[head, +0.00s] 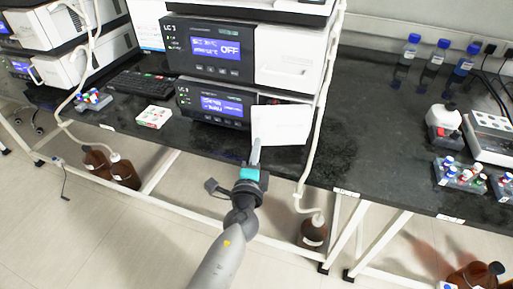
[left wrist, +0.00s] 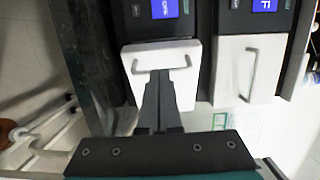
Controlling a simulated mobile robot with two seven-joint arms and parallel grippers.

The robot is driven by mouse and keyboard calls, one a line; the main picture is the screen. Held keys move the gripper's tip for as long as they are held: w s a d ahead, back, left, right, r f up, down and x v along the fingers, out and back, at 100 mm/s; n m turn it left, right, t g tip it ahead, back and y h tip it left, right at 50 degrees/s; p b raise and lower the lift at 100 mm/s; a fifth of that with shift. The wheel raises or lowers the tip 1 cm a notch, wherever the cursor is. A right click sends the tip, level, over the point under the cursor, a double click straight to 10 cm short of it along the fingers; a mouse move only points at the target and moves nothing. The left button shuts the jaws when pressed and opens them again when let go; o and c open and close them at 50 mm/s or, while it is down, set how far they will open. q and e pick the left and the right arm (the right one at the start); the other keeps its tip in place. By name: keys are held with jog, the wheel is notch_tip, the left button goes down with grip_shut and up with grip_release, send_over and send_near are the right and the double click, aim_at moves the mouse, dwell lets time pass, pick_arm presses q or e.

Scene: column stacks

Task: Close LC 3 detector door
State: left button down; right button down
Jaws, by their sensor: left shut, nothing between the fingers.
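The LC 3 stack stands on the black bench in the middle of the head view. Its lower dark unit (head: 212,103) has a lit blue screen. The white detector door (head: 283,125) on its right side sits out from the unit's front and looks partly open. In the left wrist view the white door (left wrist: 185,87) shows with its handle (left wrist: 162,66). My left gripper (head: 256,143) is shut and empty, with its fingers at the door's left edge. In the left wrist view its fingers (left wrist: 158,95) overlap the door below the handle; contact is unclear. My right gripper is not in view.
Above is another LC 3 unit (head: 207,50) with a closed-looking white door (head: 288,57). A white tube (head: 322,110) hangs just right of the door. A keyboard (head: 142,84) and small white box (head: 153,117) lie left.

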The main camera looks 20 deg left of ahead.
aim_at(253, 131)
pick_arm(q)
jog(key=shift+w+a, duration=0.1)
jog(key=w+a+m+h, duration=0.1)
jog(key=h, duration=0.1)
jog(key=w+a+m+h, duration=0.1)
jog(key=w+a+m+h+b, duration=0.1)
jog(key=w+h, duration=0.1)
jog(key=shift+f+m+h, duration=0.1)
jog(key=shift+m+h, duration=0.2)
jog(key=shift+m, duration=0.1)
jog(key=shift+w+a+h+b, duration=0.2)
jog(key=shift+w+h+b, duration=0.1)
jog(key=shift+w+h, duration=0.15)
jog(key=shift+w+a+r+m+h, duration=0.15)
jog(key=shift+w+r+m+h, duration=0.1)
jog(key=shift+m+h, duration=0.25)
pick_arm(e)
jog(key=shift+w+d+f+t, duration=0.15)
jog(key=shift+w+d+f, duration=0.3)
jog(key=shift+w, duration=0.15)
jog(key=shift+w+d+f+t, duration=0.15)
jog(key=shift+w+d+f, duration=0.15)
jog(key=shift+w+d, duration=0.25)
pick_arm(q)
jog(key=shift+a, duration=0.1)
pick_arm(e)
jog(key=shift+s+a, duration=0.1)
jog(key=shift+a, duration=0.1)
